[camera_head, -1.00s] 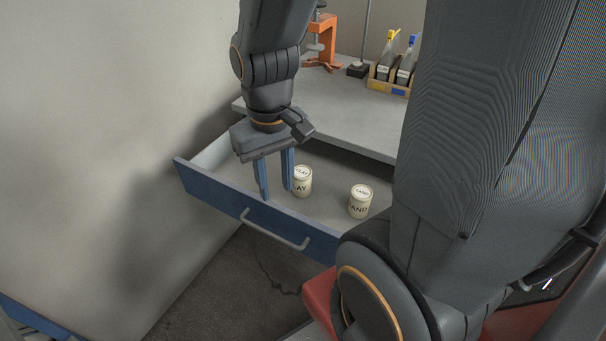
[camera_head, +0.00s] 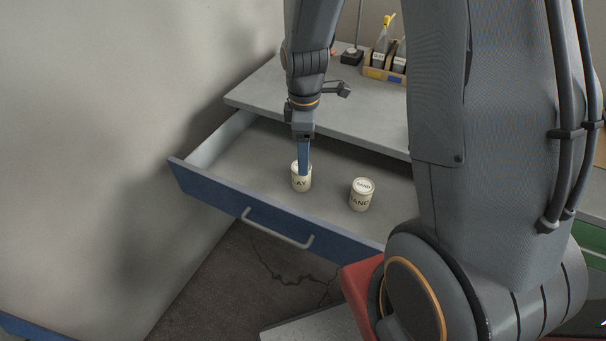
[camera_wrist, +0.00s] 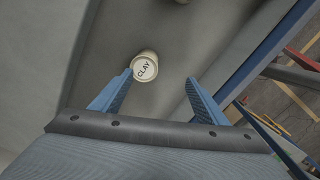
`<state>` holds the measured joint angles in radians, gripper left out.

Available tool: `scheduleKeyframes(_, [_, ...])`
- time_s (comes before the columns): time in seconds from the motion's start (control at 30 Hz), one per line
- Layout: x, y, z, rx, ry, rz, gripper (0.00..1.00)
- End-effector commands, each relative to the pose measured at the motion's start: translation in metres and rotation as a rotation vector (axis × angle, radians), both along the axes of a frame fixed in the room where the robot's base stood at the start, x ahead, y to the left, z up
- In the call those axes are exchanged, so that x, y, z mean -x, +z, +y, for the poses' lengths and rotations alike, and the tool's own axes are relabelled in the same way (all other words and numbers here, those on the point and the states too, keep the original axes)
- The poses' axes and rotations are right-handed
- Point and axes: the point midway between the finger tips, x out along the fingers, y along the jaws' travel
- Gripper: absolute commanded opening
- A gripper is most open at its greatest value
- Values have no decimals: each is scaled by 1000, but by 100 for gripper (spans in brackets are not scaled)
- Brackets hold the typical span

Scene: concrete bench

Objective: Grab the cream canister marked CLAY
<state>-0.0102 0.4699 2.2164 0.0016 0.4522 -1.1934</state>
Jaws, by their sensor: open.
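The cream canister marked CLAY (camera_head: 301,182) stands upright in the open drawer, left of a second cream canister marked SAND (camera_head: 362,195). My gripper (camera_head: 303,172) is above the CLAY canister, its blue fingers pointing down and hiding part of the canister in the head view. In the wrist view my gripper (camera_wrist: 158,92) is open and empty. There the CLAY canister (camera_wrist: 145,67) shows its lettered lid beyond the fingertips, nearer the left finger than the right. I cannot tell from the head view whether a finger touches it.
The drawer (camera_head: 232,150) has a blue front with a grey handle (camera_head: 277,228). The grey bench top (camera_head: 300,105) overhangs behind it. A wooden holder with bottles (camera_head: 384,68) stands on the bench. The drawer's left part is empty.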

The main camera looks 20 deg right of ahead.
Motion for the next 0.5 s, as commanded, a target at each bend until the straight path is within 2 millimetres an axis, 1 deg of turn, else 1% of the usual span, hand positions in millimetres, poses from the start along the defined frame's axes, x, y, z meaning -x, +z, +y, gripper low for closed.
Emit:
scheduleKeyframes(0.03, [-9,-11,0,0,92,5,68])
scheduleKeyframes(0.1, [-20,-24,0,1,221,5,68])
scheduleKeyframes(0.2, [-31,-38,0,1,357,6,68])
scheduleKeyframes(0.33, [-39,-49,0,1,455,4,68])
scheduleKeyframes(0.5, [-40,-63,0,1,482,5,68])
